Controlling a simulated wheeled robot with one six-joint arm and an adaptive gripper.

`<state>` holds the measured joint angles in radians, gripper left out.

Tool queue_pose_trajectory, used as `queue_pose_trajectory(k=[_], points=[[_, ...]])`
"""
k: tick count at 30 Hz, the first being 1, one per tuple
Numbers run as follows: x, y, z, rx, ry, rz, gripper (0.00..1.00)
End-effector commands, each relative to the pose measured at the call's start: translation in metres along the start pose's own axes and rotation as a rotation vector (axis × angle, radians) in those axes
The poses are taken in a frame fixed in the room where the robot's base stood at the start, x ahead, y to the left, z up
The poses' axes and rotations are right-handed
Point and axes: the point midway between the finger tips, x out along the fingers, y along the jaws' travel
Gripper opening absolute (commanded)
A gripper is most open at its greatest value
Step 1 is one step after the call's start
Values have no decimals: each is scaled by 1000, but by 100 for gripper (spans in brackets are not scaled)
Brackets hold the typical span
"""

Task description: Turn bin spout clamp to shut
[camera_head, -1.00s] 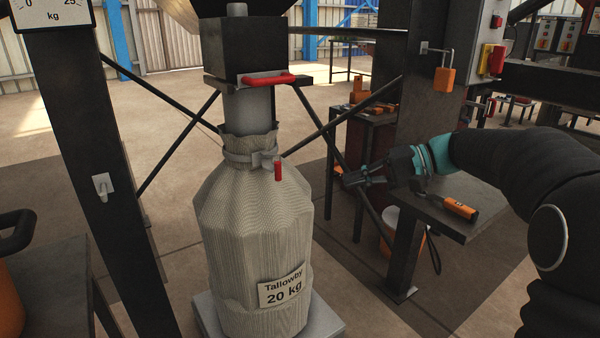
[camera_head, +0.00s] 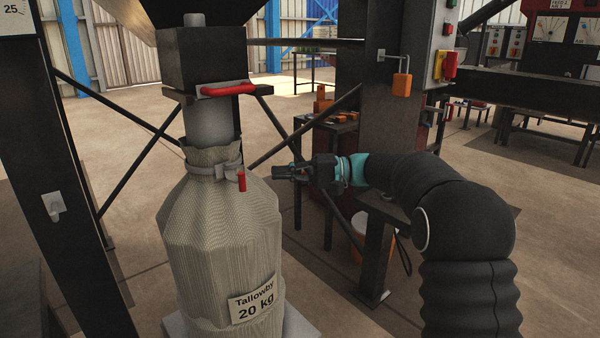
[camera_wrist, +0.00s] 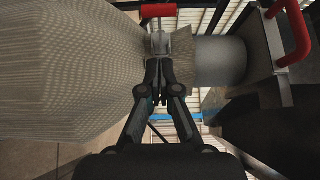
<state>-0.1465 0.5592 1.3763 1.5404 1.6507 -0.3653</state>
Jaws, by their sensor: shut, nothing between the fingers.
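The bin spout clamp (camera_head: 215,169) is a grey band around the gathered neck of a woven sack (camera_head: 215,230) under the bin's spout (camera_head: 209,125). Its red lever (camera_head: 241,181) hangs down at the band's right front. In the wrist view the clamp (camera_wrist: 160,42) is just beyond my fingertips and its red lever (camera_wrist: 158,10) is at the top edge. My gripper (camera_head: 278,173) is shut and empty, pointing left, to the right of the lever with a gap in the head view. It also shows shut in the wrist view (camera_wrist: 158,66). I cannot judge the exact gap there.
A second red handle (camera_head: 228,89) sits on the dark box (camera_head: 205,60) above the spout. A dark post (camera_head: 385,120) with an orange padlock (camera_head: 401,84) and thin diagonal braces stand behind my arm. A dark post (camera_head: 60,170) stands left of the sack.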

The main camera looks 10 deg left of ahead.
Motion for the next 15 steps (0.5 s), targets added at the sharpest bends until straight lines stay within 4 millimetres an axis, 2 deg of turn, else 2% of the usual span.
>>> queue_pose_trajectory(k=[4, 9, 15], points=[[28, -1, 1, -1, -2, -1, 0], [42, -1, 19, -1, 0, 0, 0], [51, 0, 28, -1, 0, 0, 0]])
